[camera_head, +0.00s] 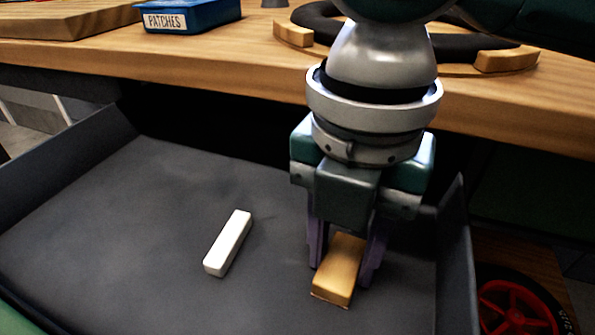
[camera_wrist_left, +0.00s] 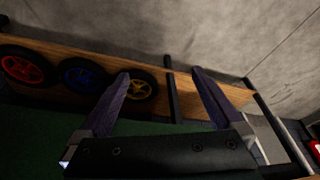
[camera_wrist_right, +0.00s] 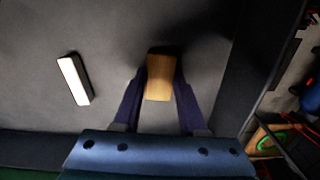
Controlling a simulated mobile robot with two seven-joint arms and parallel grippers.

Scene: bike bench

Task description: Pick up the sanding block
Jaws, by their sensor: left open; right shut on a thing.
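The sanding block is a small tan block (camera_head: 338,272) in the dark grey drawer (camera_head: 120,225). My right gripper (camera_head: 345,262) reaches down into the drawer and is shut on the block, one finger on each side. In the right wrist view the block (camera_wrist_right: 160,78) sits between the purple fingers. I cannot tell whether it still touches the drawer floor. My left gripper (camera_wrist_left: 165,85) is open and empty in its wrist view, away from the drawer. It is not in the head view.
A white bar (camera_head: 228,243) lies in the drawer left of the block. The drawer's right wall (camera_head: 455,250) is close to my right gripper. The wooden bench top (camera_head: 220,65) overhangs the drawer's back, with a blue patches box (camera_head: 185,15) on it.

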